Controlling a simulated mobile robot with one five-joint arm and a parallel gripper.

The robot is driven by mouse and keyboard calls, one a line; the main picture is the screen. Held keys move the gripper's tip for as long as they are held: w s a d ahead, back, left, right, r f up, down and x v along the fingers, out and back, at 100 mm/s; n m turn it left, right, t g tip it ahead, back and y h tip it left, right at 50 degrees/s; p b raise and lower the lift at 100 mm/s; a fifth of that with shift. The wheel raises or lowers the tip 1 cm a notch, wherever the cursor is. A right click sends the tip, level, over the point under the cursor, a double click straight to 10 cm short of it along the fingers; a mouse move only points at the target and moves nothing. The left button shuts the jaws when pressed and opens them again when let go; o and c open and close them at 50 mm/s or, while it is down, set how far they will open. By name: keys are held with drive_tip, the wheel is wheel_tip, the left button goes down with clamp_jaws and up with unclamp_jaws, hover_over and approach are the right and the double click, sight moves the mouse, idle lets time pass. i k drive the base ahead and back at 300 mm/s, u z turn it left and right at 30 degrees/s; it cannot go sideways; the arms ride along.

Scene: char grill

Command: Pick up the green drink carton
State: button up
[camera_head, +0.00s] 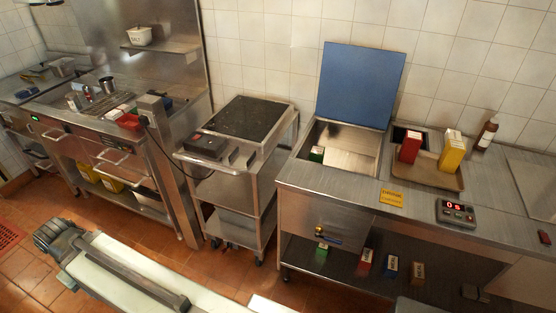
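A green and white carton (316,154) is in the open steel well (343,137) in the counter, by its left wall; its lower part is hidden. A second carton with green on it (321,253) stands on the low shelf under the counter, at the left of a row. My arm lies across the lower left, and its dark end, my gripper (52,236), is over the floor, far from both cartons. Its fingers cannot be made out, so I cannot tell whether it is open or shut.
A blue lid (360,86) stands raised behind the well. A tray (433,177) holds red (409,149) and yellow (452,153) cartons. Red (365,262), blue (391,265) and brown (417,271) cartons share the low shelf. A wheeled cart (236,185) stands left of the counter.

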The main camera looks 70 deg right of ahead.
sight(316, 154)
drive_tip(key=k, duration=1.35)
drive_tip(key=z, duration=1.05)
drive_tip(key=i, duration=0.95)
drive_tip(key=u, duration=0.05)
